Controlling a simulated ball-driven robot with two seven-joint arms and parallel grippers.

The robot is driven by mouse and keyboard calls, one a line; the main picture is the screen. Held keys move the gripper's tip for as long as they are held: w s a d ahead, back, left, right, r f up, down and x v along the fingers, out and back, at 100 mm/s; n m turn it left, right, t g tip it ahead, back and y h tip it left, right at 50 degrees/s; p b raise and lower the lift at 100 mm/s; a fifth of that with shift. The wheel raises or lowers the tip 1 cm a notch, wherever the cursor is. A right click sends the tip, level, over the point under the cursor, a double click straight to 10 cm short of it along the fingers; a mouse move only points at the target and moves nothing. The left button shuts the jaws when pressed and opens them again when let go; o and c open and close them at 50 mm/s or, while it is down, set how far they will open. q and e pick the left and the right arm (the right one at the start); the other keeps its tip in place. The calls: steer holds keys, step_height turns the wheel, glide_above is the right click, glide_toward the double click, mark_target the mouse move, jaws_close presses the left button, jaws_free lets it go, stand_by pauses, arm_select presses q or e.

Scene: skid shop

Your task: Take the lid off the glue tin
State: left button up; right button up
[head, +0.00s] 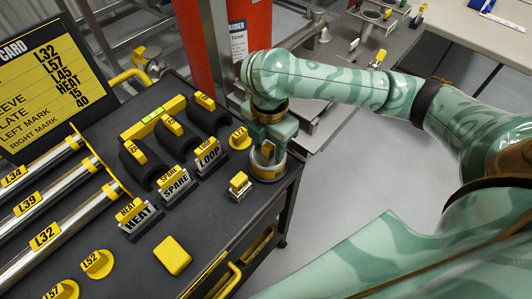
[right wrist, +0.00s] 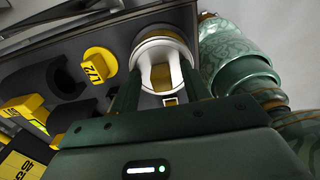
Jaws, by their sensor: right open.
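The glue tin (head: 268,174), grey with a yellow band, stands near the right edge of the dark bench top. My right gripper (head: 268,150) is directly above it, pointing down, and hides most of its top in the head view. The handle lies between the two dark fingers of my right gripper (right wrist: 156,90), which are apart. I cannot tell whether they touch it. My left gripper is not in view.
A yellow L72 piece (head: 240,138) stands close left of the tin, and it also shows in the right wrist view (right wrist: 98,66). A small yellow-topped block (head: 240,185) is in front.

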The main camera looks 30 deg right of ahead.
mark_target(271, 147)
steer(key=shift+r, duration=0.2)
steer(key=shift+c, duration=0.6)
jaws_close()
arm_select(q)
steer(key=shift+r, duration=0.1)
arm_select(e)
steer(key=shift+r, duration=0.1)
